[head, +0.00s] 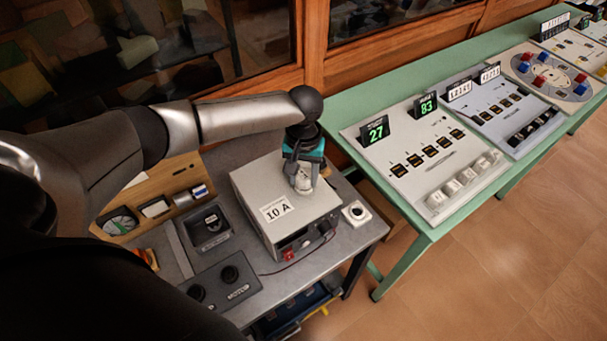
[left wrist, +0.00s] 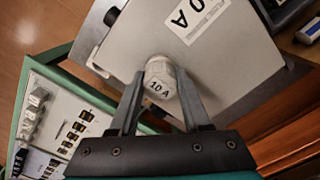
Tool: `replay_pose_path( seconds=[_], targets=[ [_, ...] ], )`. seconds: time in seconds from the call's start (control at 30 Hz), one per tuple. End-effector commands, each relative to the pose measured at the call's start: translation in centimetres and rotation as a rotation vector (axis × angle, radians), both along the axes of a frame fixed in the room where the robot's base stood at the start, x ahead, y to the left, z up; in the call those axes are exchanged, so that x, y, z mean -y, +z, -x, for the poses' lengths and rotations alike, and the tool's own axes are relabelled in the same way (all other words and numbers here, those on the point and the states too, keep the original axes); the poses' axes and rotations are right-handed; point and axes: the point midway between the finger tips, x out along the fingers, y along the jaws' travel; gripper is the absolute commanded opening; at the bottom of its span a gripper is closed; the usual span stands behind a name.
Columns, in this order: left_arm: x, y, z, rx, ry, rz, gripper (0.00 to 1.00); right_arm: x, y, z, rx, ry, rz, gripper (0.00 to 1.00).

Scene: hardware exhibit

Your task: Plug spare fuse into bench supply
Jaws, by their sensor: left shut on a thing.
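The bench supply (head: 268,187) is a pale grey box with a "10 A" label on its top. It stands on the grey bench, and its top also shows in the left wrist view (left wrist: 232,72). My left gripper (head: 303,172) points down at the supply's top near the back right. It is shut on the spare fuse (left wrist: 160,78), a pale round plug marked "10 A", which also shows in the head view (head: 304,182). The fuse's lower end is hidden, so I cannot tell whether it sits in a socket. My right gripper is not in view.
A green table (head: 412,230) with control panels stands at the right.

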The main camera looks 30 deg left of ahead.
Motion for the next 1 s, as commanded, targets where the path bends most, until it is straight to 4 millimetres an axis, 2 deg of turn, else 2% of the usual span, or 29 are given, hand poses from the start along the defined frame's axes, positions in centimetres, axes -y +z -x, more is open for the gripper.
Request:
replay_pose_path(
  seconds=[0.27, 0.3, 0.6, 0.77, 0.93, 1.0],
  targets=[
    [0.02, -0.34, -0.01, 0.000, 0.000, 0.001, 0.00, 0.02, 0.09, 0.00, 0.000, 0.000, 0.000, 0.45],
    [0.00, -0.36, -0.02, 0.000, 0.000, 0.000, 0.48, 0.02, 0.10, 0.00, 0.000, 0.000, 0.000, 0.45],
    [-0.01, -0.35, -0.02, 0.000, 0.000, 0.000, 0.82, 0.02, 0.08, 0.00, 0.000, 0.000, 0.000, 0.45],
    [-0.01, -0.35, -0.02, 0.000, 0.000, 0.000, 0.82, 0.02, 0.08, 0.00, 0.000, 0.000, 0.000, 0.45],
    [-0.01, -0.36, -0.01, 0.000, 0.000, 0.000, 0.99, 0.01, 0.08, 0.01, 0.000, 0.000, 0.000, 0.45],
    [-0.01, -0.35, -0.01, 0.000, 0.000, 0.000, 1.00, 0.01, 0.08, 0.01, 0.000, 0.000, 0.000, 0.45]
  ],
)
